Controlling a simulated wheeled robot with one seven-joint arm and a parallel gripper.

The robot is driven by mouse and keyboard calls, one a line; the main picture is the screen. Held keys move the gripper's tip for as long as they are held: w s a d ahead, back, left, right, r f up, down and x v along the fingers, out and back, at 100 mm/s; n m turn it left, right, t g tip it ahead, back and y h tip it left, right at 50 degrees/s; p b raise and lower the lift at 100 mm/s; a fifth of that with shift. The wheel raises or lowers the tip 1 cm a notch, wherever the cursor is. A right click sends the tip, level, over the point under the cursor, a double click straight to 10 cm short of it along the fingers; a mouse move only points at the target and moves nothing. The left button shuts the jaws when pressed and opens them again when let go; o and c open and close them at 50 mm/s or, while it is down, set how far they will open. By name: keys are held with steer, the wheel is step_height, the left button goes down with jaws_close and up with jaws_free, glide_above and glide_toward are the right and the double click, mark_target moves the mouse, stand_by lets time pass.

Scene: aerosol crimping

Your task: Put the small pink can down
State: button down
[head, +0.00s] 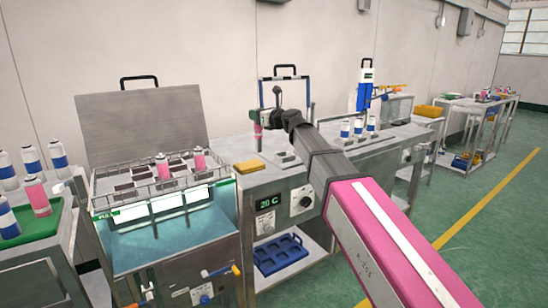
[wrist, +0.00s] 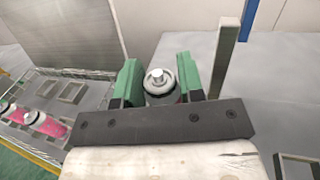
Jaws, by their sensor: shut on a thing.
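My gripper (wrist: 160,82) is shut on a small pink can (wrist: 159,80), its green fingers on either side of it. The wrist view looks down on the can's pale domed top. In the head view the pink can (head: 258,130) hangs upright below my gripper (head: 257,118), above the steel bench (head: 245,196) between the water bath and the blue press. I cannot tell whether its base touches anything.
An open water bath (head: 165,232) with a wire rack (head: 125,190) holding pink cans (head: 162,166) stands to the left. A yellow sponge (head: 249,167) lies on the bench's front. Blue-and-white cans (head: 358,127) stand right of my arm. A grey post (wrist: 224,58) rises close right of my gripper.

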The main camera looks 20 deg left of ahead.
steer(key=shift+w+a, duration=0.15)
steer(key=shift+w, duration=0.1)
steer(key=shift+w+d+f, duration=1.05)
steer(key=shift+d+f, duration=0.5)
steer(key=shift+f, duration=0.25)
steer(key=shift+w+d+f, duration=1.1)
steer(key=shift+d+f, duration=0.45)
steer(key=shift+f, duration=0.3)
steer(key=shift+w+d+f, duration=1.05)
steer(key=shift+d+f, duration=0.5)
steer(key=shift+f, duration=0.25)
steer(key=shift+f, duration=0.1)
steer(key=c, duration=0.7)
jaws_free()
steer(key=shift+c, duration=0.2)
steer(key=shift+s+d, duration=0.1)
steer(key=shift+d, duration=0.1)
steer(key=v, duration=1.1)
steer(key=shift+s+d, duration=0.15)
steer(key=shift+d, duration=0.15)
